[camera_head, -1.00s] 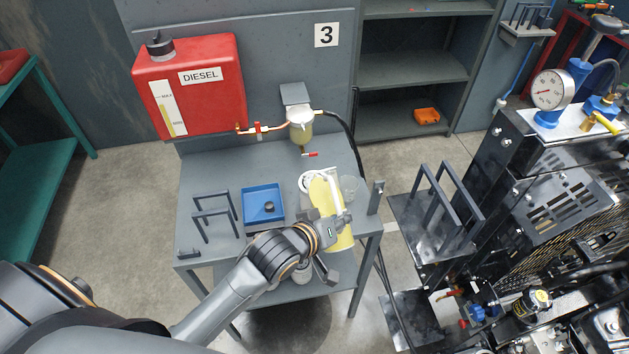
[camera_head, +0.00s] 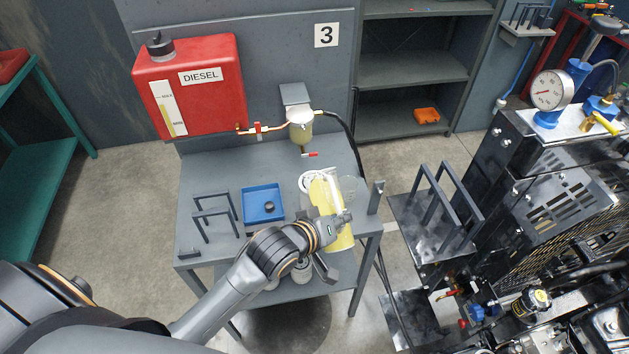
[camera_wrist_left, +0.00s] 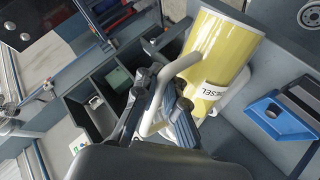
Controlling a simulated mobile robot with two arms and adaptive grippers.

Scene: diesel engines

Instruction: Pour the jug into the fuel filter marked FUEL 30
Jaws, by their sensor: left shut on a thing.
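The jug (camera_head: 325,196) is translucent, with yellow liquid in it and a white handle. It is over the right part of the grey table. My left gripper (camera_head: 333,229) is shut on its handle. In the left wrist view the jug (camera_wrist_left: 222,45) has a label reading DIESEL, and the fingers (camera_wrist_left: 165,98) are around the white handle. A white round part (camera_head: 306,181) is just left of the jug, partly hidden by it. I cannot read FUEL 30 on anything. My right gripper is not in view.
A blue tray (camera_head: 262,190) and grey racks (camera_head: 212,211) stand on the table's left. Above are a red DIESEL tank (camera_head: 190,100) and a bowl filter (camera_head: 301,127). The engine (camera_head: 560,190) is at right.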

